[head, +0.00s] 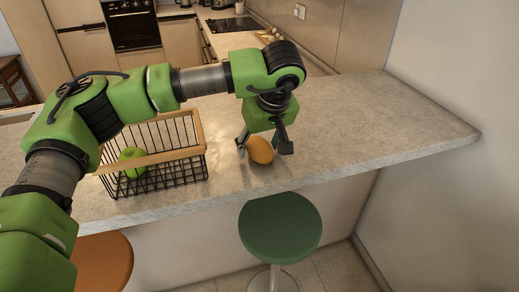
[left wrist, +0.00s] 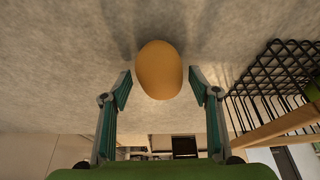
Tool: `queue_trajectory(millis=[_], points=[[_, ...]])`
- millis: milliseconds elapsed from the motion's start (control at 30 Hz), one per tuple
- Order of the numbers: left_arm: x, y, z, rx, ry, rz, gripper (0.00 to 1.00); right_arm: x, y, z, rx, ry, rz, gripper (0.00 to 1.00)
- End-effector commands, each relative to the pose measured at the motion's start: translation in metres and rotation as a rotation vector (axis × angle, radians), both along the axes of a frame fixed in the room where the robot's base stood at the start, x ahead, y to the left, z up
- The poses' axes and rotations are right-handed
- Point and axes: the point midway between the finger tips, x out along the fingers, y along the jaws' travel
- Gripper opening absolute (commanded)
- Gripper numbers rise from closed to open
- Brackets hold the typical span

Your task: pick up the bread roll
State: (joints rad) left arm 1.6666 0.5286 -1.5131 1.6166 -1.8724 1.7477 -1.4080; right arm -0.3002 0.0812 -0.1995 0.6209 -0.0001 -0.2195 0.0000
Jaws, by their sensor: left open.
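The bread roll (head: 261,151) is an orange-brown oval on the stone counter, near its front edge. My left gripper (head: 265,148) points down over it from above, with its fingers on either side of the roll. In the left wrist view the roll (left wrist: 158,69) lies between and just beyond the two open fingertips of my left gripper (left wrist: 160,88). A gap shows on both sides, so the fingers look apart from it. My right gripper is in neither view.
A black wire basket with a wooden rim (head: 196,128) stands left of the roll, holding a green pepper-like item (head: 132,160). It also shows at the right of the left wrist view (left wrist: 262,88). The counter (head: 400,115) is clear to the right. A green stool (head: 280,228) stands in front.

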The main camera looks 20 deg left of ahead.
Motion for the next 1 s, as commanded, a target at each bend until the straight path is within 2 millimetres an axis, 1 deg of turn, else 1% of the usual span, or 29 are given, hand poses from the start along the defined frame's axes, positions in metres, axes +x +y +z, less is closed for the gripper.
queue_trajectory(millis=[333,667,700,767,800,833,867,1000], points=[[0.0000,-0.0002,-0.0042,0.000,0.000,0.000,0.56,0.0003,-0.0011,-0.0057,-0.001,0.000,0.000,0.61],[0.0000,-0.0003,-0.0042,0.000,0.000,0.000,0.56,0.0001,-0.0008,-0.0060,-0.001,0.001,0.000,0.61],[0.0000,-0.0003,-0.0042,0.000,0.000,0.000,0.50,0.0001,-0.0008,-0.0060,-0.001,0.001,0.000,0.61],[0.0000,-0.0003,-0.0042,0.000,0.000,0.000,0.35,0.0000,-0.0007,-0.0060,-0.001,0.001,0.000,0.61],[0.0000,-0.0003,-0.0042,0.000,0.000,0.000,0.24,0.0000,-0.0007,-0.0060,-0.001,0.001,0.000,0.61],[0.0000,-0.0003,-0.0042,0.000,0.000,0.000,0.17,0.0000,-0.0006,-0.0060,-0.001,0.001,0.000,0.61],[0.0000,-0.0003,-0.0043,0.000,0.000,0.000,0.14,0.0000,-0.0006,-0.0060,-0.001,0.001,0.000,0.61],[0.0000,-0.0002,-0.0042,0.000,0.000,0.000,0.14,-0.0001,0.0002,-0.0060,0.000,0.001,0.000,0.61]])
